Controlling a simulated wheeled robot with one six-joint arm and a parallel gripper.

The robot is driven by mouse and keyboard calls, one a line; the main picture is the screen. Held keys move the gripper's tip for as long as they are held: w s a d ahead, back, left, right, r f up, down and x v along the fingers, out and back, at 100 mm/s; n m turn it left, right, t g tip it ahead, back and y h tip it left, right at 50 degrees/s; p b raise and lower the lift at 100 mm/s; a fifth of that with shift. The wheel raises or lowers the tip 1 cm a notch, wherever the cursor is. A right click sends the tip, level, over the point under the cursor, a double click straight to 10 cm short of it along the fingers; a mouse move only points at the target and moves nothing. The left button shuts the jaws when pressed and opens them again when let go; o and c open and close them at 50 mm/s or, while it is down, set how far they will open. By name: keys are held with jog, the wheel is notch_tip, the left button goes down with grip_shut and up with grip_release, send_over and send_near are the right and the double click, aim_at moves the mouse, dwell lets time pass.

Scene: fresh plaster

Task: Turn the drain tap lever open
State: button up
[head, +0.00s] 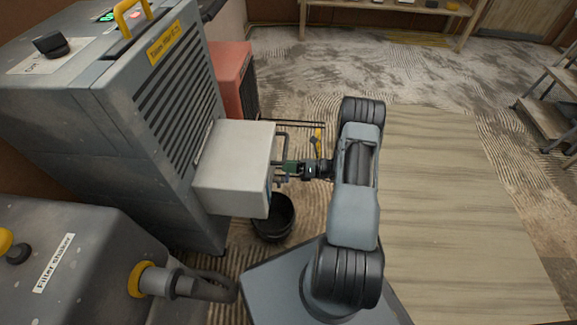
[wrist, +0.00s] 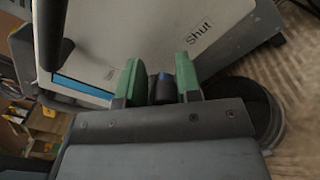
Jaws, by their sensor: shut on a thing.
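A pale box-shaped tank (head: 232,165) juts from the side of the large grey machine. My gripper (head: 288,168) reaches its right face from the right. In the wrist view my green-tipped gripper (wrist: 160,82) is shut on a dark lever (wrist: 162,92) with a bit of blue on it, which I take as the drain tap lever. The fingers hide most of the lever and the tap. The word "Shut" stands on the pale face of the tank (wrist: 145,35) beyond the fingers. A black bucket (head: 273,222) stands on the floor below the tank.
The grey machine (head: 180,100) with a vented side stands at the left. A grey unit (head: 70,260) labelled "Filter shaker" is at the lower left. A red box (head: 232,75) stands behind the tank. Wooden boards (head: 450,210) cover the floor at the right, clear of objects.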

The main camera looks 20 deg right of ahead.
jog(key=shift+s+a+r+n+p, duration=0.15)
jog(key=shift+r+n+p, duration=0.15)
jog(key=shift+n, duration=0.45)
jog(key=shift+s+a+r+n+p, duration=0.15)
jog(key=shift+r+n+p, duration=0.1)
jog(key=shift+n, duration=0.5)
jog(key=shift+s+d+r+n, duration=0.1)
jog(key=shift+r+n, duration=0.05)
jog(key=shift+n, duration=0.25)
jog(key=shift+s+a+r+n+p, duration=0.15)
jog(key=shift+s+r+n+p, duration=0.05)
jog(key=shift+n, duration=0.5)
jog(key=shift+s+a+r+n+p, duration=0.1)
jog(key=shift+s+r+n+p, duration=0.1)
jog(key=shift+n, duration=0.5)
jog(key=shift+s+a+r+n, duration=0.2)
jog(key=shift+s+n, duration=0.1)
jog(key=shift+n, duration=0.55)
jog(key=shift+s+a+r+n, duration=0.15)
jog(key=shift+s+n, duration=0.15)
jog(key=shift+n, duration=0.55)
jog(key=shift+s+a+n, duration=0.15)
jog(key=shift+s+n, duration=0.15)
jog(key=shift+n, duration=0.5)
jog(key=shift+s+a+r+n, duration=0.1)
jog(key=shift+s+n, duration=0.1)
jog(key=shift+n, duration=0.4)
jog(key=shift+s+a+r+n, duration=0.1)
jog(key=shift+s+n, duration=0.1)
jog(key=shift+n, duration=0.4)
